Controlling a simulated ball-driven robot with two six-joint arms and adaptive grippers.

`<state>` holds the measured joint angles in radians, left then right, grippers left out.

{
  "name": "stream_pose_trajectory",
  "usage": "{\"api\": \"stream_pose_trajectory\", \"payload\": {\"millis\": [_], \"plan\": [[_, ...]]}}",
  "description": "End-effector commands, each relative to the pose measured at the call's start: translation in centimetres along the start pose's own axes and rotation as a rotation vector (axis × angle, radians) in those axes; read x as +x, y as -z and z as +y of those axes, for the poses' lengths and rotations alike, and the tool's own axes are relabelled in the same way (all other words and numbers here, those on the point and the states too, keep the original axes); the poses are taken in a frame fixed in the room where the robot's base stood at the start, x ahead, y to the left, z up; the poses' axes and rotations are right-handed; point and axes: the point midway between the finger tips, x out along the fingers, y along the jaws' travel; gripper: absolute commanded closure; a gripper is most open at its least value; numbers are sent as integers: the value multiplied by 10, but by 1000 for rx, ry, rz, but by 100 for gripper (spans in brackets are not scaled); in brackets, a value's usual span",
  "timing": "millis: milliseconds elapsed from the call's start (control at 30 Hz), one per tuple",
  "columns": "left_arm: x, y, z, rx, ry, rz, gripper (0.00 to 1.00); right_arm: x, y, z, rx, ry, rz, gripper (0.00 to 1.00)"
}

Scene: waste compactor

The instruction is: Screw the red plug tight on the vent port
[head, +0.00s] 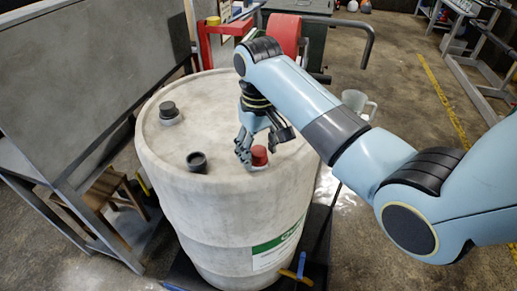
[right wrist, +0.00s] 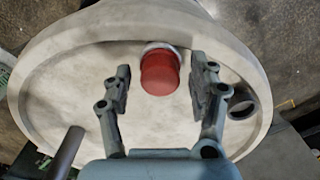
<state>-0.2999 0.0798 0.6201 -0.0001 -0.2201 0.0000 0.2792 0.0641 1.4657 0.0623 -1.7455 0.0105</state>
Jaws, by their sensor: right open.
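The red plug (head: 259,155) sits on the vent port (head: 258,167), a short pale collar on top of the white drum (head: 230,190), near its front right edge. In the right wrist view the plug (right wrist: 160,73) looks upright on the pale port ring (right wrist: 158,47). My right gripper (head: 262,148) is open at the plug. In the right wrist view its two fingers (right wrist: 163,85) stand on either side of the plug, with a visible gap on each side. My left gripper is not in view.
A dark grey cap (head: 168,109) and a dark open port (head: 196,161) stand on the drum top. A clear jug (head: 356,103) is behind the drum at right. A grey panel (head: 80,70) stands close at left. A red stand (head: 204,45) is behind.

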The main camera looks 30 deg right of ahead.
Motion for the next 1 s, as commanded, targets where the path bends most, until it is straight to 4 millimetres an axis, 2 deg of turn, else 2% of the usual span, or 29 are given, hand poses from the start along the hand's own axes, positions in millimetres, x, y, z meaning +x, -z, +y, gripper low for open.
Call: {"api": "stream_pose_trajectory", "payload": {"millis": [100, 267, 500, 667, 900, 1000], "plan": [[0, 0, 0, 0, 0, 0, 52, 0, 0, 0, -145, 0, 0, 41], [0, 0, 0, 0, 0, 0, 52, 0, 0, 0, -255, 0, 0, 41], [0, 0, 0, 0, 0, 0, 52, 0, 0, 0, -586, 0, 0, 41], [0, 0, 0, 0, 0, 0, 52, 0, 0, 0, -695, 0, 0, 41], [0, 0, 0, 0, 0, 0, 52, 0, 0, 0, -1025, 0, 0, 41], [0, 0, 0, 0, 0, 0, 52, 0, 0, 0, -1099, 0, 0, 41]]}}
